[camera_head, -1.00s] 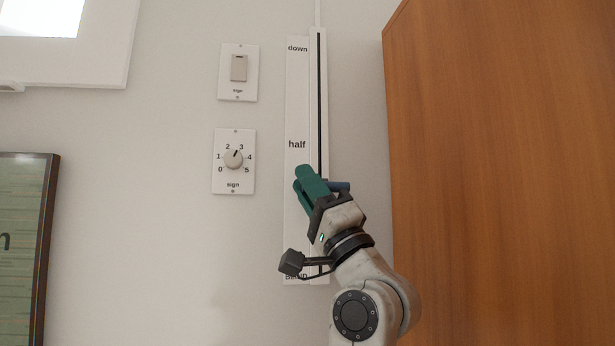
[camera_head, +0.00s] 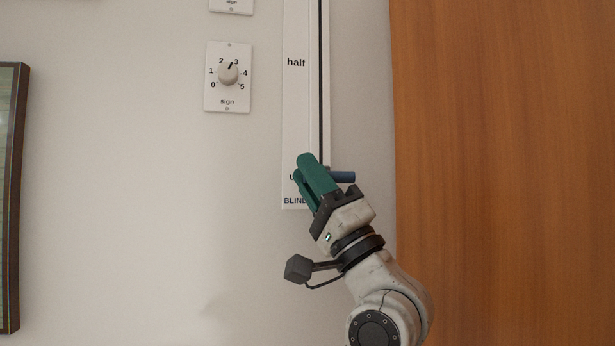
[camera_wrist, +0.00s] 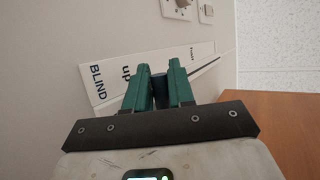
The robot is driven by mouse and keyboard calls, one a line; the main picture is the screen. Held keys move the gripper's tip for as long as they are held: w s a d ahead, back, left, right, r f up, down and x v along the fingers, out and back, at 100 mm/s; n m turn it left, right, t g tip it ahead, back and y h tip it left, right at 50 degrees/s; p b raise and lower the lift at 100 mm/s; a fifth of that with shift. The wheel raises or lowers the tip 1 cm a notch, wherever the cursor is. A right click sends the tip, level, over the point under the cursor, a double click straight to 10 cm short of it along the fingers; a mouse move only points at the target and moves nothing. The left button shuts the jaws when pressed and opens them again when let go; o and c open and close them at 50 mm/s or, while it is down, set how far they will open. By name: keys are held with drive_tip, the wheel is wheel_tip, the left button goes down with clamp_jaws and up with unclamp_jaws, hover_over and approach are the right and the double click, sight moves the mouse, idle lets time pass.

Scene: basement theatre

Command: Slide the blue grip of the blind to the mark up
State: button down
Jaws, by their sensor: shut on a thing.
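The blind's white strip (camera_head: 296,110) is on the wall, with a dark slot (camera_head: 321,90) along its right side. Its "half" mark (camera_head: 296,62) shows above; the "up" mark (camera_head: 291,177) is near the bottom, mostly hidden by my gripper. In the wrist view the "up" mark (camera_wrist: 127,74) and the word BLIND show clearly. My gripper (camera_head: 305,168) is shut on the blue grip (camera_head: 343,177), whose end sticks out to the right. The blue grip (camera_wrist: 160,88) also shows between the green fingers in the wrist view. It appears about level with "up".
A dial plate (camera_head: 228,98) and part of a switch plate (camera_head: 231,5) are on the wall left of the strip. A wooden panel (camera_head: 500,170) stands close on the right. A framed picture (camera_head: 12,200) hangs at the far left. The wall below the strip is bare.

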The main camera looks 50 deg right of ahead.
drive_tip(key=c, duration=1.3)
unclamp_jaws()
drive_tip(key=shift+w+d+f, duration=0.1)
drive_tip(key=shift+w+f, duration=0.05)
drive_tip(key=shift+f, duration=0.15)
drive_tip(key=shift+c, duration=0.2)
drive_tip(key=shift+r, duration=0.1)
drive_tip(key=b+v, duration=0.1)
drive_tip(key=v, duration=0.6)
drive_tip(key=shift+s+f, duration=0.2)
drive_tip(key=shift+s, duration=0.05)
